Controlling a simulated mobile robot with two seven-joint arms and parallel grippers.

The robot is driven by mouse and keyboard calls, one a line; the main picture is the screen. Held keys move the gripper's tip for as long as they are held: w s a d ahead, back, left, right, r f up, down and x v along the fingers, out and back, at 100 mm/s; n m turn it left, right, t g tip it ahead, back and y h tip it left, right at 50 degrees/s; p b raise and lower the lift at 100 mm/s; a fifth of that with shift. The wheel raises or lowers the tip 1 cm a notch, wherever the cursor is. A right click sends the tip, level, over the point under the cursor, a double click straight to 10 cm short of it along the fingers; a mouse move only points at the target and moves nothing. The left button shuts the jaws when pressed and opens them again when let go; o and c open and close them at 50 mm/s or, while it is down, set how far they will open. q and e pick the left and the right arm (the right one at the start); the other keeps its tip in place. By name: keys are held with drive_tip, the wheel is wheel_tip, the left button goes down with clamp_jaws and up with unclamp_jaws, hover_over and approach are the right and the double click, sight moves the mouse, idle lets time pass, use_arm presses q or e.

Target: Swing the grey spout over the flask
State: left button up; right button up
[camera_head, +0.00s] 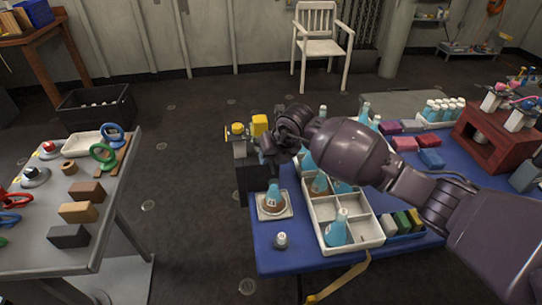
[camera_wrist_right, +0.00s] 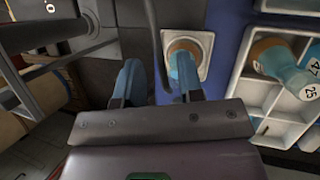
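The flask (camera_head: 273,196), blue with a brown lower part, stands on a small white square tray (camera_head: 265,212) at the blue table's left end. It also shows in the right wrist view (camera_wrist_right: 183,50), partly behind a finger. A thin dark grey tube, seemingly the spout (camera_wrist_right: 153,30), runs down between my right gripper's fingers, left of the flask. My right gripper (camera_wrist_right: 158,78) is open, its two blue fingers apart on either side of the tube; I cannot tell if either touches. In the head view the right gripper (camera_head: 268,158) hides most of the spout. My left gripper is out of view.
Yellow fittings (camera_head: 258,125) stand behind my right gripper. A white divided crate (camera_head: 370,238) with blue flasks is right of the flask. A small grey-and-white object (camera_head: 281,240) stands in front. A grey table (camera_head: 50,235) is at left, with open floor between.

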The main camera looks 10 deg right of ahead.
drive_tip(key=p+v, duration=0.1)
drive_tip(key=v, duration=0.9)
drive_tip(key=shift+r+p, duration=0.25)
drive_tip(key=shift+p, duration=0.05)
drive_tip(key=shift+s+d, duration=0.1)
